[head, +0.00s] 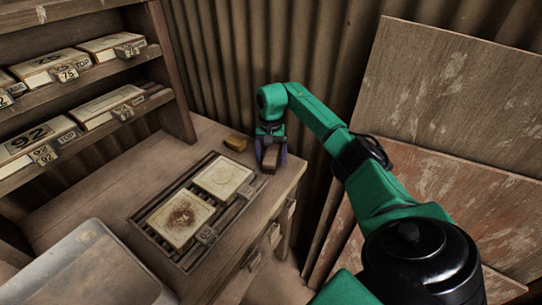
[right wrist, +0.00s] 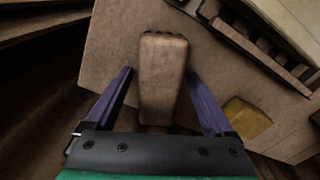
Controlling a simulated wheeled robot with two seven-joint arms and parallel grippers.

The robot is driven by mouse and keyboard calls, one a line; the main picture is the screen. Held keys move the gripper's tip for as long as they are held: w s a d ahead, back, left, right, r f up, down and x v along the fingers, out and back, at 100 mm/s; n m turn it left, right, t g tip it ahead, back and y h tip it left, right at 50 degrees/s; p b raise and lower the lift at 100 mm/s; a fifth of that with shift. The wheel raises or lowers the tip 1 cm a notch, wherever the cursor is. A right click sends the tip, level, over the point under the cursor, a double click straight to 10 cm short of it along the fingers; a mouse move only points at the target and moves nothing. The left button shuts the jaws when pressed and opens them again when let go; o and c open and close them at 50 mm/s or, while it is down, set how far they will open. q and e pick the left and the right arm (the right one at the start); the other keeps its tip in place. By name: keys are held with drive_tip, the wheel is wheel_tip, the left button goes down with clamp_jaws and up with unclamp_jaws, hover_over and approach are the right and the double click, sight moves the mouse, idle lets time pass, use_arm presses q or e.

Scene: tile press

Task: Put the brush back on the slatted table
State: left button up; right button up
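The brush (head: 270,158) is a small brown block at the right end of the wooden bench, beside the slatted table (head: 190,256). In the right wrist view the brush (right wrist: 162,75) points away from me, with a dark bristly edge at its far end. My right gripper (head: 270,150) has its purple fingers apart, one on each side of the brush. In the right wrist view a gap shows between the brush and each finger of this gripper (right wrist: 160,100). My left gripper is not in view.
A yellow sponge (head: 236,140) lies on the bench near the brush. Two pale tiles, one stained (head: 181,218) and one cleaner (head: 222,178), lie on the slats. A shelf with numbered tiles (head: 37,140) stands left. Corrugated wall and leaning boards (head: 455,85) stand behind and right.

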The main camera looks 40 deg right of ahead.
sight(271, 153)
drive_tip(key=shift+r, duration=0.55)
wheel_tip(271, 153, up, 11)
drive_tip(key=shift+r+b, duration=0.15)
drive_tip(key=shift+b, duration=0.3)
